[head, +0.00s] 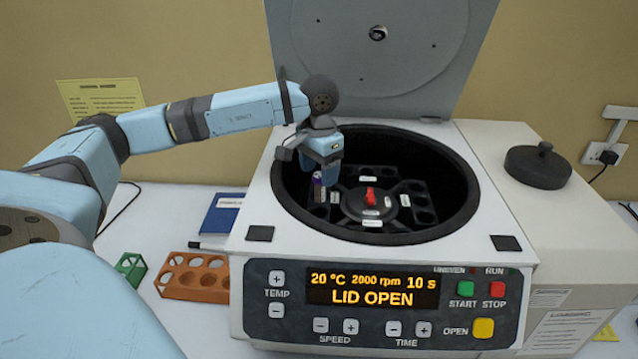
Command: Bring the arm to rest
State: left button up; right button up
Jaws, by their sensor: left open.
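My left arm reaches in from the left over the centrifuge (255,215). My left gripper (318,172) points down inside the left part of the open bowl. It is open. A small tube (318,188) stands in the rotor right below the fingers; whether they touch it I cannot tell. The rotor (408,207) is black with several holes and a red knob (370,196) at its centre. The centrifuge lid (372,45) is raised, and the display (372,290) reads LID OPEN. My right gripper is not in view.
An orange rack (195,277) and a green rack (130,267) stand on the table left of the centrifuge. A blue notebook (222,213) and a pen (207,246) lie behind them. A white box with a black knobbed cover (538,167) stands at the right.

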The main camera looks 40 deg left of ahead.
pick_arm(q)
notch_tip(320, 180, up, 10)
jog(key=b, duration=0.1)
dwell(0.4)
